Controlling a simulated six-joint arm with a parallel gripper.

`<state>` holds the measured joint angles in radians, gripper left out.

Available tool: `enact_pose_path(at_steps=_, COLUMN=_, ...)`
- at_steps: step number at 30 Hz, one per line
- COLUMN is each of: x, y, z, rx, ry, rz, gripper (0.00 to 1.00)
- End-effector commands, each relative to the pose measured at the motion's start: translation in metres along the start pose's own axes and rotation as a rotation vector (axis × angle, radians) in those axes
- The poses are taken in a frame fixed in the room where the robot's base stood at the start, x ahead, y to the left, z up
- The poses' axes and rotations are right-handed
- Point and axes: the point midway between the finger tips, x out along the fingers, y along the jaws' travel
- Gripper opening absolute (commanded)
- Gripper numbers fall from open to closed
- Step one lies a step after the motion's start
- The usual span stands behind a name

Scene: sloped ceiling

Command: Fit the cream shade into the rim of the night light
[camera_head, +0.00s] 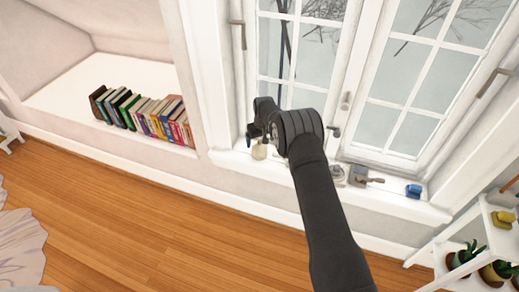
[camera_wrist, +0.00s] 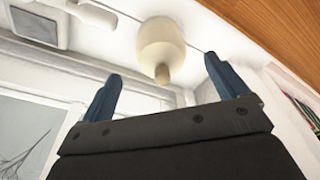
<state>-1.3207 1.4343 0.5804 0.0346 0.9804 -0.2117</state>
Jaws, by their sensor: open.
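The cream shade (camera_wrist: 161,40) is a rounded cream body with a narrower tan neck, standing on the white windowsill. In the head view the shade (camera_head: 259,151) is at the left part of the sill, just below my gripper (camera_head: 262,133). In the wrist view my gripper (camera_wrist: 163,68) is open, with its blue fingers apart and the shade's neck between and just beyond their tips. I see no contact. A small round, pale-topped item (camera_head: 337,174) stands on the sill right of my arm; it may be the night light, but it is too small to tell.
A grey item with a handle (camera_head: 360,177) and a blue item (camera_head: 413,190) stand farther right on the sill (camera_head: 388,201). The window is close behind. Books (camera_head: 145,114) line the alcove at left. A plant shelf (camera_head: 487,218) stands at right.

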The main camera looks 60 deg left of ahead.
Motion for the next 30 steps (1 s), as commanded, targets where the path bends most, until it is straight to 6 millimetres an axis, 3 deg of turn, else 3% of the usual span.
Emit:
enact_pose_path(at_steps=5, x=0.01, y=0.0, z=0.0, rx=0.0, ry=0.0, rz=0.0, gripper=0.91)
enact_pose_path(at_steps=15, x=0.048, y=-0.001, z=-0.003, rx=0.0, ry=0.001, rz=0.0, gripper=0.91)
enact_pose_path(at_steps=26, x=0.054, y=-0.001, z=-0.003, rx=0.0, ry=0.001, rz=0.0, gripper=0.91)
enact_pose_path(at_steps=30, x=0.054, y=-0.001, z=-0.003, rx=0.0, ry=0.001, rz=0.0, gripper=0.63)
